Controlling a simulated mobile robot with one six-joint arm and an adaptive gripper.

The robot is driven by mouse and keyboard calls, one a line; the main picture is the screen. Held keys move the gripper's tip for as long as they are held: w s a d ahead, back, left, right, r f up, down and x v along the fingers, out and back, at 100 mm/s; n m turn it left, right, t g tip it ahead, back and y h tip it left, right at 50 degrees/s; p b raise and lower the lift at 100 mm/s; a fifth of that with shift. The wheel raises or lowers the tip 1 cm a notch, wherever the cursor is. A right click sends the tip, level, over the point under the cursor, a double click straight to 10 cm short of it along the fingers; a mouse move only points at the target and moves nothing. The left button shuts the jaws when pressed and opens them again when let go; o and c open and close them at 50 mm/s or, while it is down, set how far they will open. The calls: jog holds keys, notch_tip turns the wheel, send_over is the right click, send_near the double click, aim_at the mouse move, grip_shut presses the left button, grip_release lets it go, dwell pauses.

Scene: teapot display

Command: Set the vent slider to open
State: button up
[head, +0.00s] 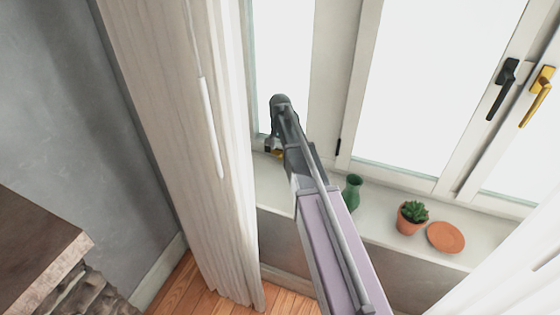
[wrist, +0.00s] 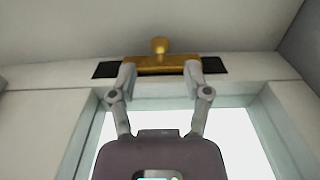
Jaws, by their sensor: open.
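The vent slider (wrist: 160,64) is a gold bar with a small gold knob (wrist: 159,45), set across a dark slot (wrist: 105,70) in the window frame. The slot shows dark at both ends of the bar, so the slider sits near its middle. My gripper (wrist: 160,77) is open, with one fingertip near each end of the gold bar. I cannot tell whether the fingertips touch it. In the head view my gripper (head: 272,142) is at the left window, and a bit of gold (head: 278,153) shows beside it; my arm hides most of that spot.
A pale curtain (head: 180,130) hangs close on the left. A black handle (head: 503,88) and a gold handle (head: 539,95) are on the right windows.

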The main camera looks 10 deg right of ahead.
aim_at(280, 157)
jog(key=shift+f+b, duration=2.05)
jog(key=shift+f, duration=0.25)
grip_shut()
